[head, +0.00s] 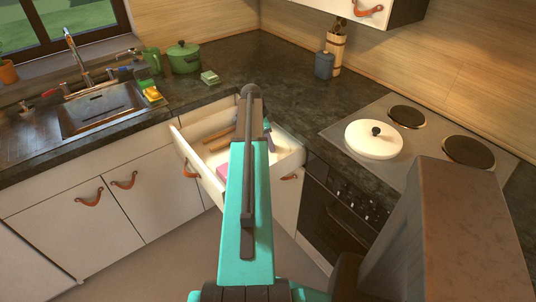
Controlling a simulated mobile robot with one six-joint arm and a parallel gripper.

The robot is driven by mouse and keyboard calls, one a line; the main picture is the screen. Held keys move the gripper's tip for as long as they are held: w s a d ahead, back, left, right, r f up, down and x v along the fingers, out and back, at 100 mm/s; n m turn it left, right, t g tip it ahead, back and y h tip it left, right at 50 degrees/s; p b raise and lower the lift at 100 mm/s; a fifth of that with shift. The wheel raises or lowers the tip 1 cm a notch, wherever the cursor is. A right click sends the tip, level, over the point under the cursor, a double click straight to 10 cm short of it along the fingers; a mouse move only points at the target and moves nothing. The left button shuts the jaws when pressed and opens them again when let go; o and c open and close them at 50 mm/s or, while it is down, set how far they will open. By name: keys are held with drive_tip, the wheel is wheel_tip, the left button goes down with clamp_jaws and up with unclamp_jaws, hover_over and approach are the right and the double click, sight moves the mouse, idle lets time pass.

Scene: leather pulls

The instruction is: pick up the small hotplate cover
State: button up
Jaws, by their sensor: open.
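A round white hotplate cover (368,148) with a black knob lies flat on the front left part of the hob (421,162), at the right in the head view. It is the only cover that I see. My teal and dark arm reaches up the middle of the view, to the left of the cover and apart from it. My gripper cannot be made out; the arm itself may hide it.
Two dark hotplates (468,152) on the hob are bare. An open drawer (199,166) with several items juts out behind my arm. A grey jar (324,65) and a utensil holder stand behind the hob. A green pot (184,59) and sink (97,108) are left.

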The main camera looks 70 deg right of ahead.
drive_tip(key=shift+f, duration=0.25)
idle(0.4)
clamp_jaws()
